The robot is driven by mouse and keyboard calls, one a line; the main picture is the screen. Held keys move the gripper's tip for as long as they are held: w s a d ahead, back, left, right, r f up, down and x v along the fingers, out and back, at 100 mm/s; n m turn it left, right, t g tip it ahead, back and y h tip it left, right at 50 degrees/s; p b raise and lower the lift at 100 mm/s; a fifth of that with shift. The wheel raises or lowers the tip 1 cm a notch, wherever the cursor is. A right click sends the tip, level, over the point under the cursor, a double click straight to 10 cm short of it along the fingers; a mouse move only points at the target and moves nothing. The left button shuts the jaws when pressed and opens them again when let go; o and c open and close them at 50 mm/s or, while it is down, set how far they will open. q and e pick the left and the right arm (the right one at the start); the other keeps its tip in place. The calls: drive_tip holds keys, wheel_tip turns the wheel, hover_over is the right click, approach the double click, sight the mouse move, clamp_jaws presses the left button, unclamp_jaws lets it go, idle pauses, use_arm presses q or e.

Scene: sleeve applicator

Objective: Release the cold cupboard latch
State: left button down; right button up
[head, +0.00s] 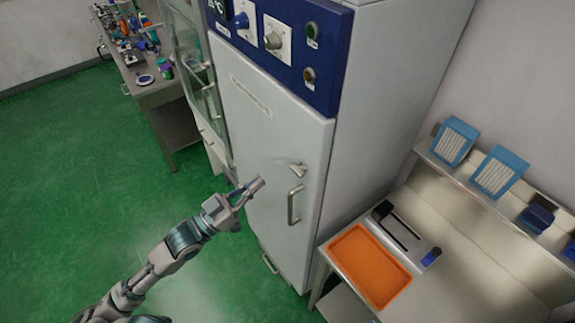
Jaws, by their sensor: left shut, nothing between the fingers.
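The cold cupboard (265,150) is a tall pale grey cabinet with a blue control panel (275,40) on top, and its door looks shut. The latch (298,170) is a small metal piece near the door's right edge, just above the vertical bar handle (293,205). My left gripper (257,186) is in front of the door, to the left of the latch and a little lower in the picture. Its fingers are shut and empty, and a gap shows between them and the latch. My right gripper is not in view.
A bench (440,262) at the right holds an orange tray (370,265), a black and grey device (405,235) and blue boxes (497,172) on a shelf. A glass-fronted cabinet (190,65) and a cluttered table (160,95) stand at the left. The green floor (80,180) is clear.

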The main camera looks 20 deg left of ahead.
use_arm(q)
drive_tip(key=shift+a, duration=0.15)
wheel_tip(320, 180, up, 4)
drive_tip(key=f+p, duration=0.1)
drive_tip(key=p, duration=0.3)
hover_over(297, 171)
drive_tip(key=a, duration=0.3)
drive_tip(key=shift+s+r, duration=0.25)
drive_tip(key=shift+s, duration=0.2)
drive_tip(key=f, duration=0.3)
drive_tip(key=shift+w+d+f, duration=0.25)
drive_tip(key=shift+d, duration=0.1)
drive_tip(key=shift+s+a+f, duration=0.1)
drive_tip(key=shift+a+f, duration=0.05)
drive_tip(key=shift+f, duration=0.25)
drive_tip(key=shift+a, duration=0.15)
drive_tip(key=shift+w, duration=0.2)
